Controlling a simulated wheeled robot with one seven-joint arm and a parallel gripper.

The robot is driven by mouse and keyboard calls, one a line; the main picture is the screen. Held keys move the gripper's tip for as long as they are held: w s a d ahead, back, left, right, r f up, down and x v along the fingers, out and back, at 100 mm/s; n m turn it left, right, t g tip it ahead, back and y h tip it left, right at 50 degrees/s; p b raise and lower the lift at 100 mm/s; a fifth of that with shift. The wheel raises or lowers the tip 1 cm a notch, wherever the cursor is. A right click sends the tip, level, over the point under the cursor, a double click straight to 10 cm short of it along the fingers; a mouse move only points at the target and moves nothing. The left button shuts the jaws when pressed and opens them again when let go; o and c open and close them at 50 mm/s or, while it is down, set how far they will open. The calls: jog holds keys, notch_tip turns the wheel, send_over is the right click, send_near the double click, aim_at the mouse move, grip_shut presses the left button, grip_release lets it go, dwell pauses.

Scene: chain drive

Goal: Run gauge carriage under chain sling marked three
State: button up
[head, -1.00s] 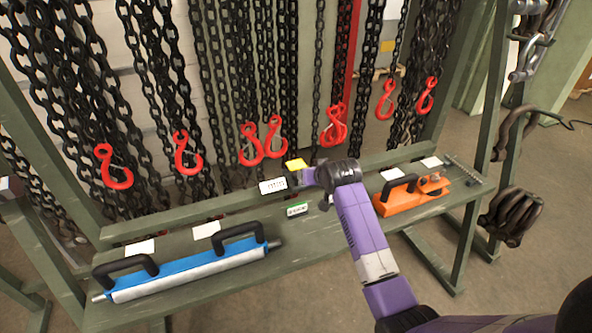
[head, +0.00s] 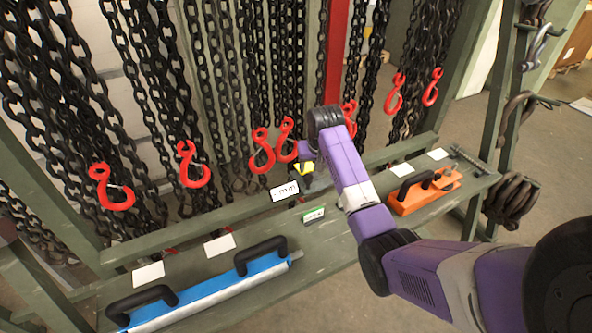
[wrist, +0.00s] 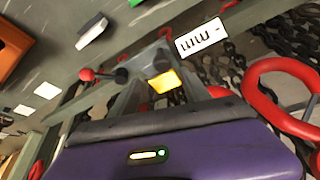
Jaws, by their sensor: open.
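A small yellow block (head: 304,168) shows at the front rail, just above a white card with dark strokes (head: 285,190); I cannot tell whether it is the gauge carriage. In the wrist view the yellow block (wrist: 165,82) lies just beyond my gripper's purple body, with the card (wrist: 202,38) above it. My gripper (head: 306,152) is open at the rail by the block; its fingertips are partly hidden, and contact is unclear. Black chain slings with red hooks hang behind; one hook (head: 262,150) is left of my gripper. I cannot make out which sling is marked three.
The green bench shelf (head: 235,258) holds a blue bar tool with black handles (head: 222,290), an orange tool (head: 425,192), blank white cards (head: 148,274) and a small green-labelled block (head: 314,214). A red post (head: 338,50) stands among the chains. Coiled dark gear (head: 512,200) hangs at right.

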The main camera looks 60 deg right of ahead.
aim_at(309, 177)
jog(key=shift+w+x, duration=0.1)
jog(key=shift+x, duration=1.9)
jog(key=shift+w+x, duration=0.15)
jog(key=shift+x, duration=1.8)
jog(key=shift+c, duration=0.2)
grip_shut()
